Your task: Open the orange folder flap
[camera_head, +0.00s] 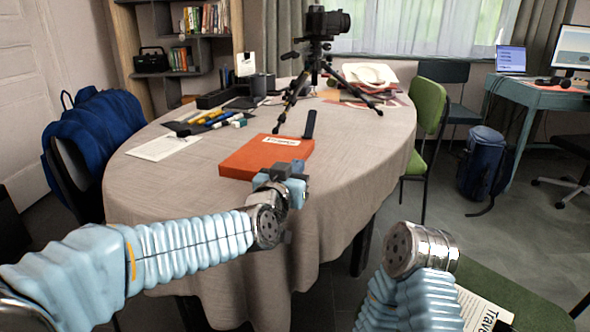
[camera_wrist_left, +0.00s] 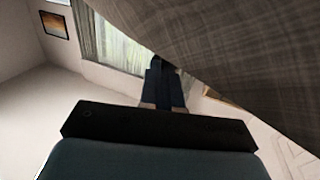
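The orange folder (camera_head: 262,153) lies flat on the round, cloth-covered table (camera_head: 150,195), near its front edge, with a white label (camera_head: 281,141) on top. My left gripper (camera_head: 288,168) is at the folder's front right edge and hides part of it. I cannot tell whether it touches the folder or whether its fingers are apart. The left wrist view shows the dark gripper body (camera_wrist_left: 160,130) and the tablecloth (camera_wrist_left: 250,60), but no folder. My right arm shows at the lower right of the head view; its gripper is out of view.
A tripod with a camera (camera_head: 325,25) stands behind the folder. Pens (camera_head: 205,117), a paper sheet (camera_head: 163,147) and a dark strap-like object (camera_head: 310,124) lie around it. A green chair (camera_head: 427,105) is at the right. The cloth right of the folder is clear.

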